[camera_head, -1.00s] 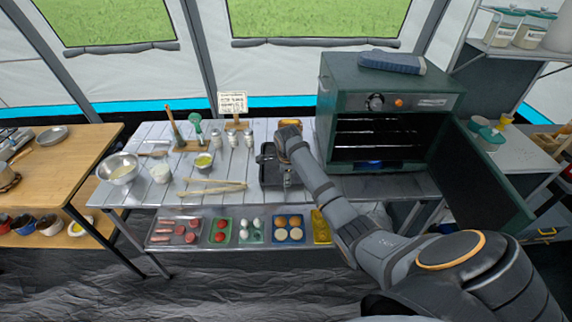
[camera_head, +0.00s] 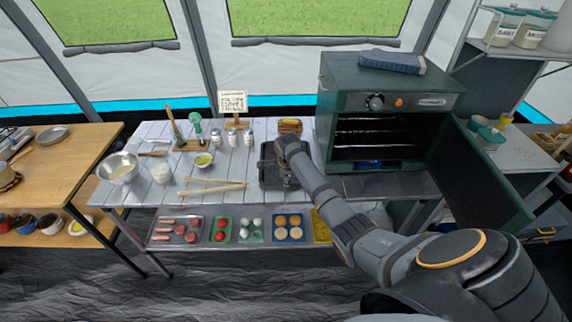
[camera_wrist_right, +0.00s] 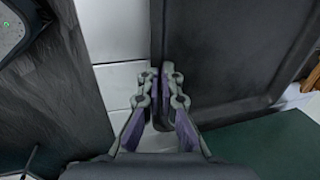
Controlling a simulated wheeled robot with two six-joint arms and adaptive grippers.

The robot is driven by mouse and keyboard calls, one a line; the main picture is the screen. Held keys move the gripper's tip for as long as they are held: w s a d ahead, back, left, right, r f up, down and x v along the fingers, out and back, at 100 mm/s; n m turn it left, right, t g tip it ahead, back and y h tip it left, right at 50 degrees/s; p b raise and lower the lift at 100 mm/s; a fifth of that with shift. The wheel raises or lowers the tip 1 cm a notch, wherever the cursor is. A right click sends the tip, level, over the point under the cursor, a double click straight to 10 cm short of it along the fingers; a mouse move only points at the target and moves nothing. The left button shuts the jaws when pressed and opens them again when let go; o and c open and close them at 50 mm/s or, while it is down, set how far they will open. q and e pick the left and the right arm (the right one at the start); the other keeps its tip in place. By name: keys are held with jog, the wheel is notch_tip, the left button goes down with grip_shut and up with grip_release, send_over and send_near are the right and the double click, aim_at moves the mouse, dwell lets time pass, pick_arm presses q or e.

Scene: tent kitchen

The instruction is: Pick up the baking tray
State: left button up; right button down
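The dark baking tray (camera_head: 268,178) lies on the metal-topped table, left of the open oven. My right arm reaches over it and hides part of it. In the right wrist view, a wall of the tray (camera_wrist_right: 215,60) runs between the two fingertips of my right gripper (camera_wrist_right: 159,72). The fingertips are close together, one on each side of the wall, and look shut on it. In the head view the right gripper (camera_head: 289,179) points down at the tray. My left gripper is in no view.
The green oven (camera_head: 340,90) stands right of the tray, its door (camera_head: 485,180) open toward the front. A brown food item (camera_head: 289,126) sits behind the tray. Food trays fill the lower shelf.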

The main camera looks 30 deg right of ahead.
jog(key=shift+r, duration=0.1)
jog(key=shift+w+r, duration=0.1)
jog(key=shift+r, duration=0.25)
jog(key=w+d+v, duration=0.1)
jog(key=v, duration=0.7)
jog(key=shift+w+r+b, duration=0.3)
jog(key=shift+r+b, duration=0.15)
jog(key=shift+r, duration=0.2)
